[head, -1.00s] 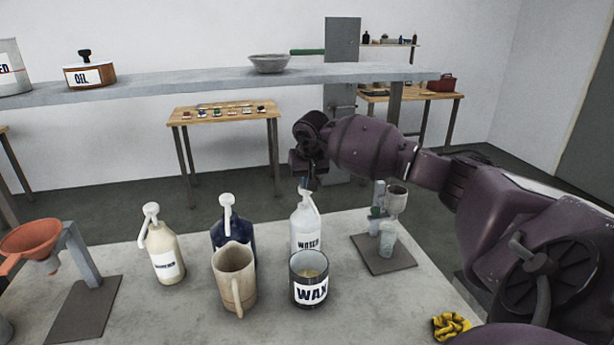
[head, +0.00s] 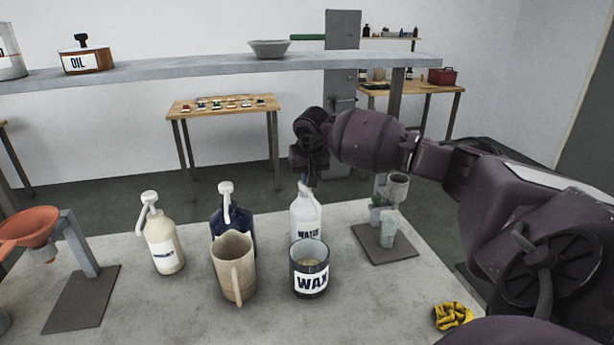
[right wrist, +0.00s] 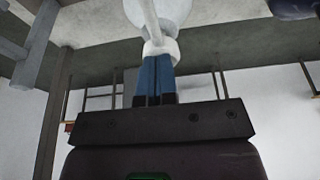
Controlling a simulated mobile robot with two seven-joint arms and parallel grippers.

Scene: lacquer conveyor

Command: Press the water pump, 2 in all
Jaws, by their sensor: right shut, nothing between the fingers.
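The water pump bottle (head: 306,218) is white with a WATER label and stands upright on the grey bench behind the wax pot. My right gripper (head: 307,180) is directly above it, pointing down at the white pump head. The pump head sits low, close to the bottle's shoulder, and the gripper partly hides it. In the right wrist view the blue fingers (right wrist: 156,80) are together and empty, with their tips against or very near the white pump head (right wrist: 160,46). Exact contact is hard to tell. My left gripper is out of view.
A wax pot (head: 310,269) and a beige jug (head: 234,268) stand in front. A dark blue pump bottle (head: 236,212) and a cream one (head: 162,240) are to the left. A stand with a cup (head: 390,228) is close at right. A yellow cloth (head: 453,316) lies front right.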

